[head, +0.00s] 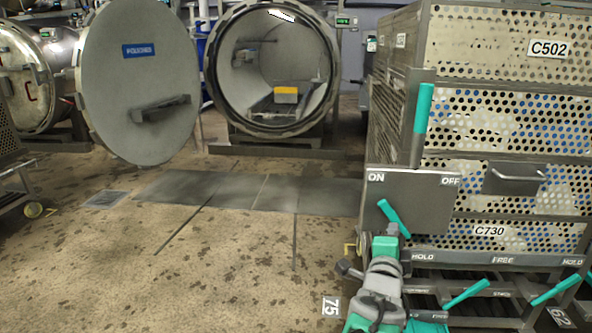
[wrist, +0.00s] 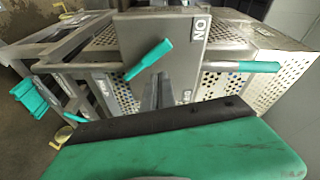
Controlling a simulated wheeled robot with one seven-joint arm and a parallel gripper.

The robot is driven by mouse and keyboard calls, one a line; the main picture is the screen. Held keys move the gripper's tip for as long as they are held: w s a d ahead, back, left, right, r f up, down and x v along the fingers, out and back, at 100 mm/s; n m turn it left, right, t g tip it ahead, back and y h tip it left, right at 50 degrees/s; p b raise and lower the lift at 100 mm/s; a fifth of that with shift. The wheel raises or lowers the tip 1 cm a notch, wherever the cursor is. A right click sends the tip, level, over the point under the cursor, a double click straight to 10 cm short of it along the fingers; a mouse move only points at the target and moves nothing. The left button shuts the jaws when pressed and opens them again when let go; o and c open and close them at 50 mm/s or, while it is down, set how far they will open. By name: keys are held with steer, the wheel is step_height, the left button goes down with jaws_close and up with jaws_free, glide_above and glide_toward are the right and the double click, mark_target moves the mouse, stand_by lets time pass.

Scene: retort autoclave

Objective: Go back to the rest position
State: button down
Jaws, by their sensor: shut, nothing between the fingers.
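My gripper (wrist: 158,92) is shut and empty in the wrist view, its narrow grey fingers pointing at the cart's grey ON/OFF panel (wrist: 160,35). In the head view my gripper (head: 385,243) is at the lower right, just below the same panel (head: 412,200), with its fingertips hard to make out. A long teal lever (head: 423,108) stands upright above the panel. A shorter tilted teal lever (head: 394,217) is at the panel's lower left, close to my gripper. I cannot tell whether they touch.
A stack of perforated metal baskets (head: 500,120) on a cart fills the right. Teal pedals (head: 468,292) stick out low beside my arm. A round autoclave (head: 272,70) stands open at the back, its door (head: 140,75) swung left. The floor (head: 200,255) at left and centre is clear.

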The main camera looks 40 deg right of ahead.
steer(key=w+a+r+n+t+y+p, duration=0.1)
steer(key=w+a+r+n+y+p, duration=0.1)
steer(key=w+a+n+y+p, duration=0.55)
steer(key=w+a+r+n+g+y+p, duration=0.1)
steer(key=w+a+n+y+p, duration=0.2)
steer(key=a+p, duration=0.5)
steer(key=w+a+r+n+g+y+p, duration=0.1)
steer(key=w+a+n+y+p, duration=0.3)
steer(key=a, duration=0.9)
steer(key=s+a+r+n+g+y+p, duration=0.1)
steer(key=s+a+r+n+g+p, duration=0.2)
steer(key=s+a+r+n+p, duration=0.4)
steer(key=a+r+n+p, duration=0.5)
steer(key=a+r+n, duration=0.1)
steer(key=r+n, duration=0.1)
steer(key=shift+a+r+g+p, duration=0.25)
steer(key=shift+a+g+p, duration=0.05)
steer(key=shift+g, duration=0.1)
